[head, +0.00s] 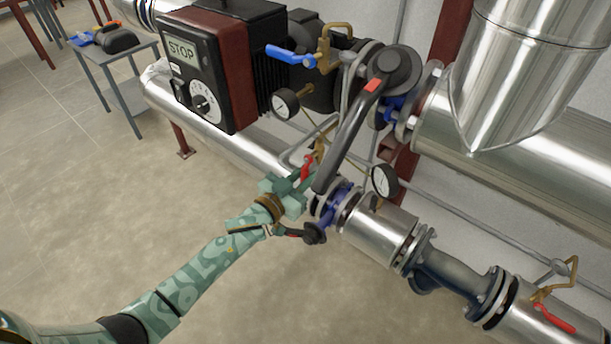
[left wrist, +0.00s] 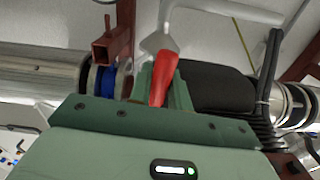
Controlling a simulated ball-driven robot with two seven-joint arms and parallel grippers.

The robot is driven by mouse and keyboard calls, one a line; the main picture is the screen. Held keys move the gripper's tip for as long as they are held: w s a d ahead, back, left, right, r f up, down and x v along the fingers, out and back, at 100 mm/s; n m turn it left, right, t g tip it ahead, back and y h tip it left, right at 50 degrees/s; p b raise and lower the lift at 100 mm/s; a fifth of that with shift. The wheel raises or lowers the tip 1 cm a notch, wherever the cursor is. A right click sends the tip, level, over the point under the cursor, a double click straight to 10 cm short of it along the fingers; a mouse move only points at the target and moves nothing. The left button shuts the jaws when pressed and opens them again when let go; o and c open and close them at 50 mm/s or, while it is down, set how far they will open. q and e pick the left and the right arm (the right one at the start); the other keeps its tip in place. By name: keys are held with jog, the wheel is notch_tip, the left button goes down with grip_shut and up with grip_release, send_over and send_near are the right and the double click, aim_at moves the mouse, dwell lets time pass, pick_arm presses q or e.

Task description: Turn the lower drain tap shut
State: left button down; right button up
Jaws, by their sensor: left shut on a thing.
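A small brass tap with a red lever (head: 307,168) sits on the pipework just below the long grey valve handle. My left gripper (head: 296,186) reaches it from the lower left and is shut on the red lever. In the left wrist view the red lever (left wrist: 163,80) stands between the green fingers and joins a pale metal part above. The fingertips are partly hidden behind the gripper body. Another brass tap with a red lever (head: 556,318) is on the pipe at the lower right, away from the gripper. My right gripper is not in view.
A long grey handle (head: 345,140) and a blue valve (head: 333,203) are close to the gripper. The floor (head: 150,200) at left is clear.

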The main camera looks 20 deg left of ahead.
pick_arm(q)
jog(key=w+a+r+m+p, duration=0.1)
jog(key=a+r+m+p, duration=0.2)
jog(key=m, duration=1.4)
jog(key=shift+w+a+r, duration=0.3)
jog(key=shift+a+r, duration=0.5)
jog(key=shift+r, duration=0.25)
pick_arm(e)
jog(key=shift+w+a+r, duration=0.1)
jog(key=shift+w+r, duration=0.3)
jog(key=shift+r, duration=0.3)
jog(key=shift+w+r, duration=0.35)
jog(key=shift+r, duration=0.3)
pick_arm(q)
jog(key=c, duration=1.3)
grip_release()
jog(key=shift+s, duration=0.1)
